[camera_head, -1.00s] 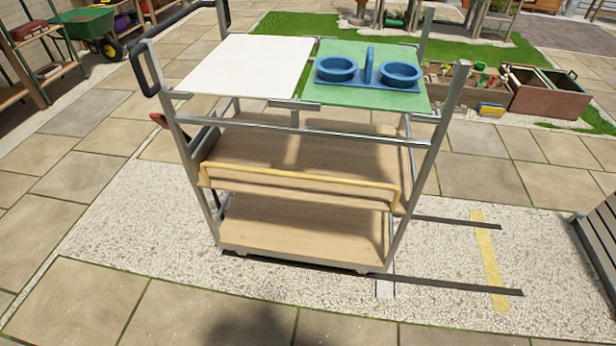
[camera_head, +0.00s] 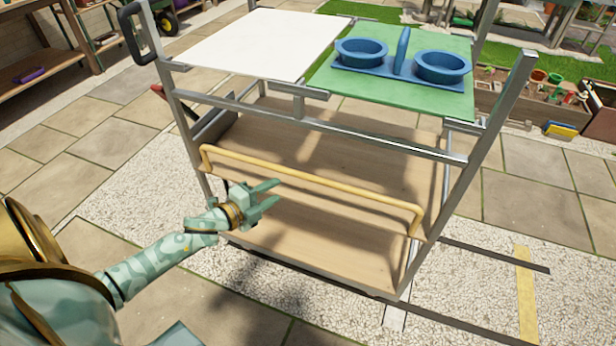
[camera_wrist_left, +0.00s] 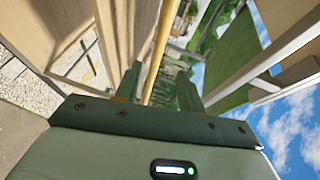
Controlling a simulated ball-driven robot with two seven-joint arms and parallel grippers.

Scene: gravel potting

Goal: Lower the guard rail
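The guard rail is a yellow bar (camera_head: 330,188) with bent ends, running along the front of the middle shelf of a metal trolley. It stands up above the shelf's front edge. My left gripper (camera_head: 279,192) is in front of the trolley, just below the left half of the rail in the head view. Its two fingers are apart with nothing between them that I can see holding. In the left wrist view the rail (camera_wrist_left: 163,42) runs past between the open fingertips (camera_wrist_left: 160,78); whether it touches them I cannot tell. My right gripper is not in view.
The trolley top holds a white panel (camera_head: 255,43) and a green panel (camera_head: 400,100) with a blue two-bowl caddy (camera_head: 400,64). The wooden lower shelf (camera_head: 310,245) is empty. Dark floor tracks (camera_head: 490,254) run right of the trolley. Paving is clear at left.

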